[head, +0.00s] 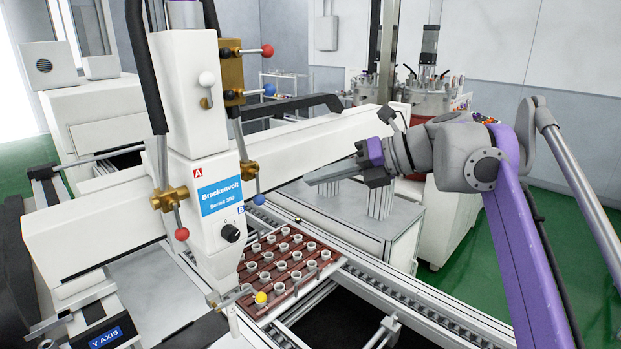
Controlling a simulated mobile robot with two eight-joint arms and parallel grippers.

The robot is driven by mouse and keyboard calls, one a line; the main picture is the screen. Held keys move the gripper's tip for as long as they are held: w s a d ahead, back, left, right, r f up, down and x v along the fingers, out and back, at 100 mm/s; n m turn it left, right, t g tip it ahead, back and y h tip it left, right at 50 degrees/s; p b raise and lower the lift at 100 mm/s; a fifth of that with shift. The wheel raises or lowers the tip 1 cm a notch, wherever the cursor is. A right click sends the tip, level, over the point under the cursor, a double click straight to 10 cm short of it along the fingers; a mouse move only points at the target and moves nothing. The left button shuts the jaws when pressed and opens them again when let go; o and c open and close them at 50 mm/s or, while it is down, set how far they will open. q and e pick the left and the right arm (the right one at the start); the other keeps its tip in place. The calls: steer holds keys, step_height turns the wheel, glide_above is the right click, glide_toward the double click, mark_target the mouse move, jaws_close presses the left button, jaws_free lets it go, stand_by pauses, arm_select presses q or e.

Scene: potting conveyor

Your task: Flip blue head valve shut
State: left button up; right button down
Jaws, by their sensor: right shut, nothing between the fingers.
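The white dispensing head (185,105) stands left of centre. A brass valve (250,172) sits on its right side, beside a blue "B" mark; its lever hangs down to a blue ball (259,199). Higher up, a brass block (231,75) carries another lever that points right to a blue ball (269,89). My right gripper (308,181) is shut and empty, its fingers pointing left towards the head. In the picture it is right of the lower blue ball, with a gap between them. My left gripper is not in view.
Red balls end a lower-left lever (182,234) and an upper lever (267,50). A white gantry beam (320,140) runs behind the head. A brown tray (327,266) of small pots lies below. A yellow ball (261,298) is at the nozzle. A grey cabinet (398,236) stands behind.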

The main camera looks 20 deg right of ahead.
steer(key=s+d+r, duration=0.1)
steer(key=s+d, duration=0.3)
steer(key=d, duration=0.2)
steer(key=shift+d, duration=0.25)
steer(key=shift+s+r, duration=0.1)
steer(key=s+a+f+n+g+h, duration=0.2)
steer(key=a+f+n, duration=0.4)
steer(key=f, duration=0.4)
steer(key=s+a+f+n+g+h, duration=0.2)
steer(key=a+f+n, duration=0.2)
steer(key=f+n, duration=0.5)
steer(key=s+a+f+n+h, duration=0.1)
steer(key=s+f+n+h, duration=0.1)
steer(key=f+n, duration=0.5)
steer(key=s+a+f+n+h, duration=0.1)
steer(key=s+f+n+h, duration=0.1)
steer(key=s+f+n, duration=0.3)
steer(key=s+a+f+n+t+h, duration=0.1)
steer(key=s+f+n, duration=0.3)
steer(key=f+n, duration=0.5)
step_height(320, 180, down, 4)
steer(key=shift+a+r+h, duration=0.1)
steer(key=shift+a+h, duration=0.1)
steer(key=shift+h, duration=0.4)
